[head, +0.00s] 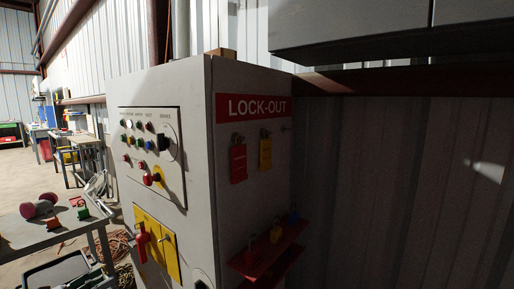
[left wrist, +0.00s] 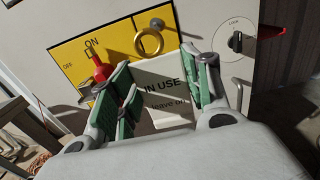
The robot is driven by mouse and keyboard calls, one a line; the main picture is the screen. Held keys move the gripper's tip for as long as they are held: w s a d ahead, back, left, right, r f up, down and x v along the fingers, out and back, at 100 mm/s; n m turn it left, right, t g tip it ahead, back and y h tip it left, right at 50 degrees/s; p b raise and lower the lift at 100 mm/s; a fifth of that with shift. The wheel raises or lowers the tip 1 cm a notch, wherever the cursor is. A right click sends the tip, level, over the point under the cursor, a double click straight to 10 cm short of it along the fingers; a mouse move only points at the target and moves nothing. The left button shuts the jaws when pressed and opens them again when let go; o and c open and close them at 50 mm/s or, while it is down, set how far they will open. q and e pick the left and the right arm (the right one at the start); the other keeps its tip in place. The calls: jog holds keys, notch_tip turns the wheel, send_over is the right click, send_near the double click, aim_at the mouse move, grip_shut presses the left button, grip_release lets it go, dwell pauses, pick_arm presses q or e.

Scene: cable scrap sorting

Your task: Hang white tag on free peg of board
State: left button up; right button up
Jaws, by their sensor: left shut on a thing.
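In the left wrist view, my left gripper (left wrist: 165,95) is shut on a white tag (left wrist: 172,84) printed "IN USE" and "leave on". A brass-coloured ring (left wrist: 149,42) shows just above the tag; I cannot tell how the two join. The tag is in front of the cabinet's yellow switch plate (left wrist: 75,49). In the head view, the lock-out board (head: 262,178) is the cabinet's right side. Neither gripper shows in the head view.
A red shelf (head: 262,268) with small padlocks juts out below the tags. The cabinet front has a button panel (head: 150,150) and a red switch handle (head: 142,243). A grey workbench (head: 40,237) with coloured parts stands at left. A dark cabinet (head: 390,35) overhangs at upper right.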

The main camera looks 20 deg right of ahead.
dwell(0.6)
pick_arm(q)
jog(key=shift+w+a+r+n+t+y, duration=2.8)
jog(key=shift+w+a+n+t+y, duration=0.9)
jog(key=shift+w+y, duration=0.7)
jog(key=shift+s+d+n+y, duration=1.7)
jog(key=shift+s+d+y, duration=0.35)
jog(key=shift+y, duration=0.45)
jog(key=s+d+f, duration=0.1)
jog(key=s+f, duration=0.2)
jog(key=f, duration=0.4)
jog(key=s+d+f, duration=0.2)
jog(key=s+f, duration=0.2)
jog(key=f, duration=0.2)
jog(key=s+d+f+y, duration=0.1)
jog(key=s+f, duration=0.2)
jog(key=f, duration=0.4)
jog(key=shift+s+d+f+n+t, duration=0.25)
jog(key=shift+s+f+n+t, duration=0.05)
jog(key=shift+s+t, duration=0.1)
